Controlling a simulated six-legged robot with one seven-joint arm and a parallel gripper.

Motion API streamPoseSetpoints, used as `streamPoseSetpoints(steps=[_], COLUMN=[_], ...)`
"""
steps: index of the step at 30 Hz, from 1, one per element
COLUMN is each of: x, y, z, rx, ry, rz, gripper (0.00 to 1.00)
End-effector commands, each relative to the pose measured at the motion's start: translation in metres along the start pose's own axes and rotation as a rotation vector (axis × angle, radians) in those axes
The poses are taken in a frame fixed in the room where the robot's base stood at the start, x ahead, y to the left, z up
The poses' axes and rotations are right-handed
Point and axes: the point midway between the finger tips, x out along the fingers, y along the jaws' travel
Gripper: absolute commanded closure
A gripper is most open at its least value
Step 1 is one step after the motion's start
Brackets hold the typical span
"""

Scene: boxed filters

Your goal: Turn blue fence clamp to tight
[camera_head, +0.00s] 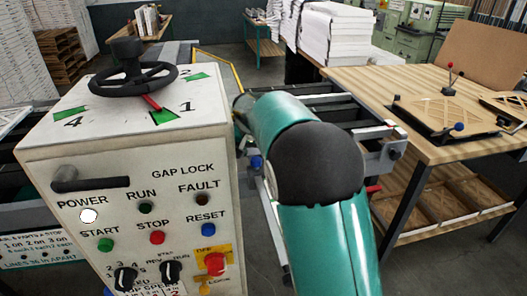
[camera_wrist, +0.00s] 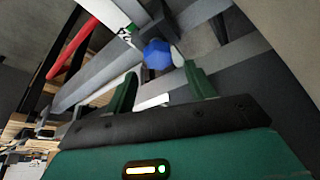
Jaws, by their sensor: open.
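The blue fence clamp (camera_wrist: 157,55) shows in the wrist view as a faceted blue knob on a grey metal rail, with a pale rounded lever end (camera_wrist: 177,56) beside it on the right. My gripper (camera_wrist: 160,71) is open; its two green fingers are spread, with the blue knob ahead of and between the tips. I see no finger clearly touching it. In the head view, a small blue part (camera_head: 256,162) shows left of my arm and looks like the same clamp. My gripper is hidden behind my arm there. The clamp's tight or loose setting cannot be read.
A control box (camera_head: 130,150) with a black handwheel (camera_head: 122,78) stands close on the left. A wooden table (camera_head: 430,80) with a blue-knobbed fixture stands at right. A red bar (camera_wrist: 78,50) shows left of the clamp in the wrist view. Grey rails surround the clamp.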

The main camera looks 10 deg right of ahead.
Motion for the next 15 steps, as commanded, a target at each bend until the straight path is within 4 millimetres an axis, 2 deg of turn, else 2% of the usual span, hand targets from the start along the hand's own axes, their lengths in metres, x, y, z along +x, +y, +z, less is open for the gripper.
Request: streamPoseSetpoints(steps=[1,9,15], x=[-0.012,-0.069,-0.100], y=[0.001,0.017,0.032], z=[-0.003,0.014,0.036], rx=[0.001,0.001,0.000], ry=[0.004,0.004,0.003], rz=[-0.003,-0.004,-0.003], gripper=[0.46,0.46,0.46])
